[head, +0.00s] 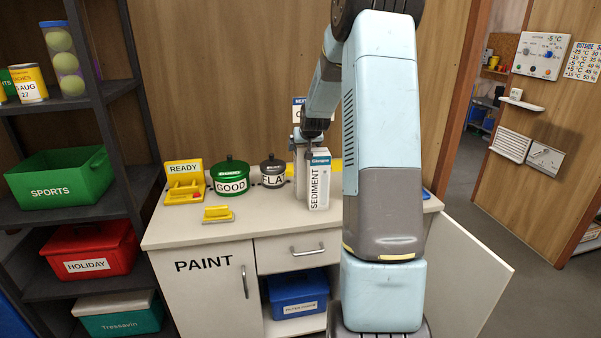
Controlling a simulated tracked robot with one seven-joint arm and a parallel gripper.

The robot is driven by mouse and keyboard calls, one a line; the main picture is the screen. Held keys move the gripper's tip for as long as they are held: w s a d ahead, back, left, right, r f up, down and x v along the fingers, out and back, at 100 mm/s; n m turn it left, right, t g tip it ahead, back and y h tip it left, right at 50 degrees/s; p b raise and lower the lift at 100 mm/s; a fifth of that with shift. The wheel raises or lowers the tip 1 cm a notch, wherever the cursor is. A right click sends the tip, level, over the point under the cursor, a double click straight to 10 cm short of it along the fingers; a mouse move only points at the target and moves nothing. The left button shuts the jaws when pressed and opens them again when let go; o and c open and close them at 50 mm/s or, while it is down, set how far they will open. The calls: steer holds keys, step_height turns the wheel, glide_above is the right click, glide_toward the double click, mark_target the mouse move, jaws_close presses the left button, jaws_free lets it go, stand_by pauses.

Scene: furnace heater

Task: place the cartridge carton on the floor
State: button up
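The cartridge carton appears to be the tall white and grey box labelled SEDIMENT (319,185). My gripper (303,143) is at the carton's upper left side, pointing down. Its fingers are small and partly hidden by the carton, so I cannot tell if they are open or shut, or if they touch it. The grey floor (520,255) shows at the right, beyond the cabinet.
On the cabinet stand a green GOOD pot (230,177), a dark FLAT pot (273,171) and a yellow READY holder (184,182). The cabinet's right door (465,275) hangs open. A dark shelf with bins (62,176) stands left. Floor room shows right of the door.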

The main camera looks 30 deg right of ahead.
steer(key=shift+r, duration=0.1)
steer(key=c, duration=1.6)
